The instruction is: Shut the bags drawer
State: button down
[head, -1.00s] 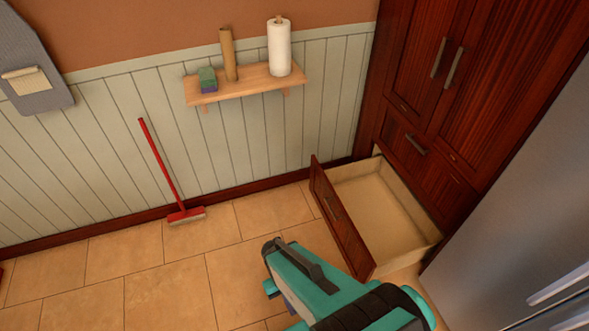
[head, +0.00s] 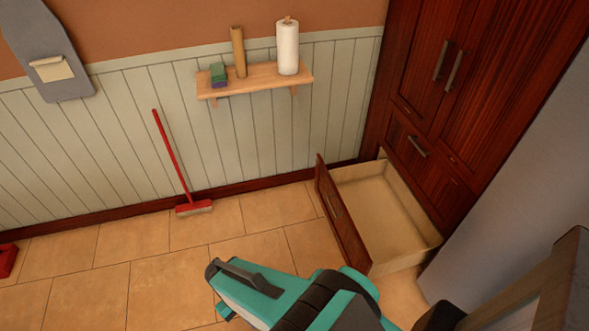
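The open drawer (head: 341,217) juts out to the left from the bottom of the dark red wooden cabinet (head: 452,195). It has a dark wood front with a handle, and its pale inside looks empty. No label shows on it. My arm reaches in from the bottom right. The teal and black end of the arm (head: 262,290) is left of and in front of the drawer front, with a visible gap. The fingertips cannot be made out, so I cannot tell whether my gripper is open or shut.
A grey fridge (head: 520,170) stands close on the right of the drawer. A red broom (head: 178,165) leans on the panelled wall, and a wooden shelf (head: 255,87) with a paper towel roll (head: 287,47) hangs above.

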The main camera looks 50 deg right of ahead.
aim_at(380, 228)
jog(key=k, duration=0.25)
jog(key=u, duration=2.4)
jog(key=k, duration=0.65)
jog(key=z, duration=2.05)
